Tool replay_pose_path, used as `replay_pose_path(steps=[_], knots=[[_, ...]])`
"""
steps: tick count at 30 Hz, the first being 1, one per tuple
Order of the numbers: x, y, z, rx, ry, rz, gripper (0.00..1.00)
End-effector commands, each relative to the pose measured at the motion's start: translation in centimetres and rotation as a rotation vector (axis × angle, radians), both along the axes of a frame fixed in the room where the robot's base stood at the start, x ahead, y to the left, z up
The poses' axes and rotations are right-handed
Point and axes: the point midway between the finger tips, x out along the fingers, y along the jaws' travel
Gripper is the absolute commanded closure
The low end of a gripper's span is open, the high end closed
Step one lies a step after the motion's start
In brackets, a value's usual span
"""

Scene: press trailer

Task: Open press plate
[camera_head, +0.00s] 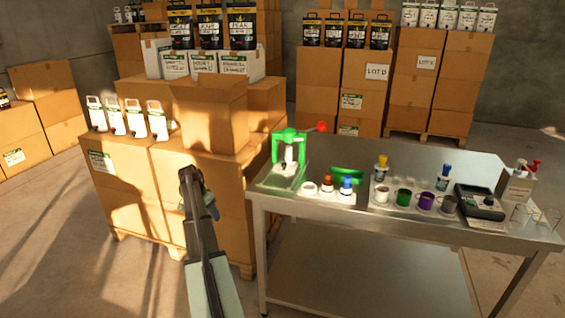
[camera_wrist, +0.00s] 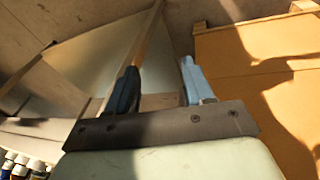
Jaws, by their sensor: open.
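The green press (camera_head: 275,152) stands at the left end of the metal table. A red knob (camera_head: 321,127) sticks out at its upper right. A pale part shows inside its frame; it is too small to tell how the plate sits. My gripper (camera_head: 211,205) is in front of the boxes, left of the table and apart from the press. In the wrist view, my gripper (camera_wrist: 160,82) is open, with one dark and one light blue finger and nothing between them. The press does not show clearly in that view.
The metal table (camera_head: 400,236) holds white, red and blue-capped containers, several cups (camera_head: 404,197), a dark scale-like device (camera_head: 480,204), pump bottles and clear glasses. Stacked cardboard boxes (camera_head: 120,195) stand close behind and left of my gripper. A box (camera_wrist: 265,85) fills the wrist view's right side.

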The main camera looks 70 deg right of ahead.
Motion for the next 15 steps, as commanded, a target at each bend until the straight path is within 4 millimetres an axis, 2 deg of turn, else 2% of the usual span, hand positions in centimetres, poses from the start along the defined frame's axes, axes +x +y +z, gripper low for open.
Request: replay_pose_path(steps=[1, 6, 12, 15], knots=[[-1.0, -2.9, 2.5, -0.026, -0.01, -0.052, 0.48], [-5.5, -10.0, 10.0, -0.103, -0.035, -0.222, 0.48], [-12.0, -16.6, 19.0, -0.19, -0.061, -0.413, 0.48], [-15.0, -18.9, 22.8, -0.228, -0.071, -0.491, 0.48]])
